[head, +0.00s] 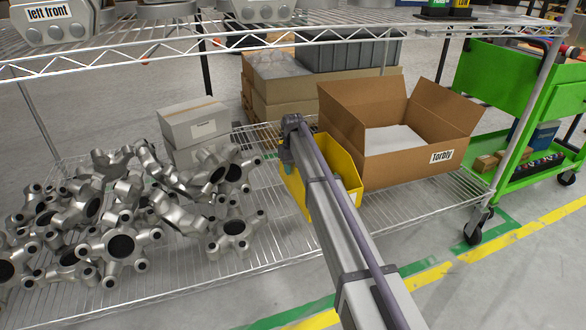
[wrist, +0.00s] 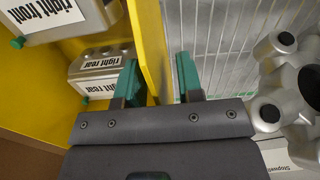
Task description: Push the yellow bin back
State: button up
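The yellow bin (head: 345,170) stands on the lower wire shelf, partly hidden behind my arm in the head view. In the wrist view, its yellow wall (wrist: 150,40) runs between the two green fingers of my gripper (wrist: 157,64). The left finger is inside the bin and the right finger is outside it. The fingers are apart, with some gap beside the wall, so the gripper looks open around it. Inside the bin lie grey metal parts labelled "right front" (wrist: 85,22) and "right rear" (wrist: 100,68). In the head view, my gripper (head: 287,165) is mostly hidden.
Many star-shaped metal castings (head: 120,215) are piled to the left. Grey boxes (head: 197,125) stand behind the pile. An upper wire shelf (head: 250,35) hangs above.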

notch_tip(320, 180, up, 11)
jog(key=p, duration=1.1)
jog(key=shift+f, duration=0.1)
jog(key=s+d+m, duration=0.1)
jog(key=s+d, duration=0.4)
jog(key=s, duration=1)
jog(key=s+d+m, duration=0.2)
jog(key=s+d, duration=0.2)
jog(key=s, duration=1)
jog(key=s+d+m, duration=0.1)
jog(key=s+d, duration=0.4)
jog(key=s, duration=1)
notch_tip(320, 180, up, 37)
jog(key=w+p, duration=0.1)
jog(key=p, duration=3.6)
jog(key=shift+d, duration=0.2)
